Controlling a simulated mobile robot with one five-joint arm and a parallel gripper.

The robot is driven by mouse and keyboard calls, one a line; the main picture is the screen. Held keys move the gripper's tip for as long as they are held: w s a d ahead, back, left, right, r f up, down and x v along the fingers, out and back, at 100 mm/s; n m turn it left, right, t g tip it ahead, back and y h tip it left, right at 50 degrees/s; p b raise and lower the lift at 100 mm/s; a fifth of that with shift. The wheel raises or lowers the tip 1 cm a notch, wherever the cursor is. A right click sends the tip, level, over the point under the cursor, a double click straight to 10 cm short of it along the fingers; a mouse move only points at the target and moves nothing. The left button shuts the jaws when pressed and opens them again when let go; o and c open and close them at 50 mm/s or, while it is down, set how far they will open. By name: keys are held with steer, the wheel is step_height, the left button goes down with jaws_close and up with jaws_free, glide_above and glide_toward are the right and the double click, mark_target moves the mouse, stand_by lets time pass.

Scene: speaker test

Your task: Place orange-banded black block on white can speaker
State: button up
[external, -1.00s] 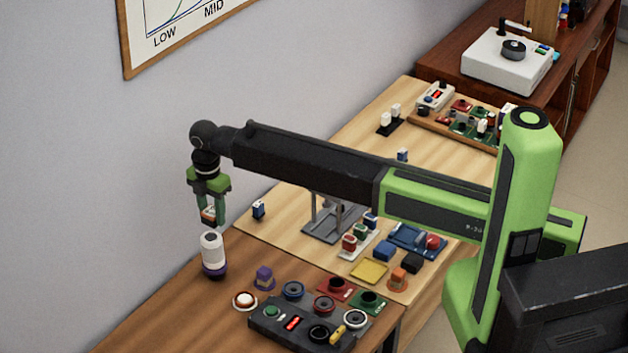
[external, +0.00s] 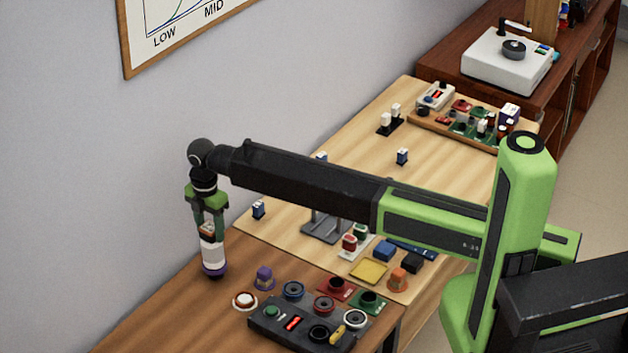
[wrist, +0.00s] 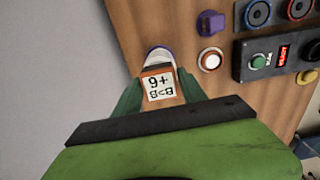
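The white can speaker (external: 212,256), white with a purple foot, stands upright on the brown table by the wall; its top edge also shows behind the block in the wrist view (wrist: 158,53). My gripper (external: 209,230) points down over it, with its green fingers on both sides of the orange-banded black block (external: 208,233). In the wrist view the block (wrist: 158,86) shows a white label and an orange edge between the fingers. The block is at the speaker's top; I cannot tell whether they touch.
A white-and-red round button (external: 244,301), a purple block (external: 264,278) and a black control panel (external: 300,325) stand to the right of the speaker. Small parts and a yellow tray (external: 369,271) lie on the lighter table. The wall is close on the left.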

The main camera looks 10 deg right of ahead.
mark_target(210, 227)
steer(key=shift+o, duration=1.1)
steer(key=shift+r, duration=0.1)
step_height(210, 227, up, 12)
steer(key=p, duration=1.2)
steer(key=shift+r, duration=0.15)
